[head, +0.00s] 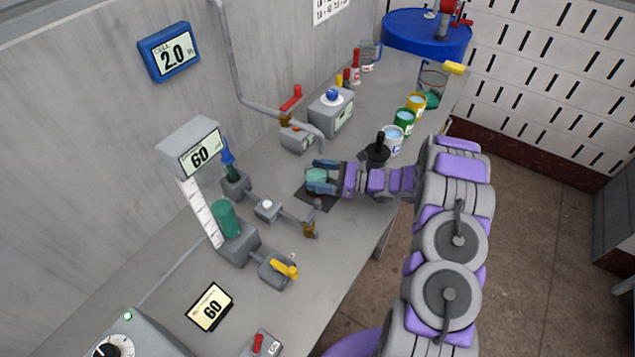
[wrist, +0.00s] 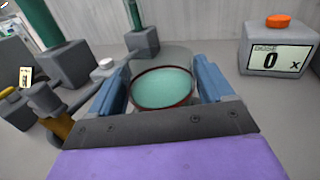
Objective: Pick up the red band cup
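A cup of teal-green liquid with a dark red rim (wrist: 162,104) is between the two blue fingers of my gripper (wrist: 163,85) in the wrist view. In the head view the teal cup (head: 316,176) is at the end of my gripper (head: 320,177), over a dark square pad (head: 318,197) on the bench. The fingers lie along both sides of the cup, very close to it. Whether both fingers press on it is not clear. The cup looks upright; its lower part is hidden by my gripper.
A pipe and valve stand (head: 268,208) is left of the cup, with a blue-tipped dispenser (head: 228,160) behind. Cups with blue (head: 393,139), green (head: 404,121) and yellow (head: 416,103) bands line the bench edge.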

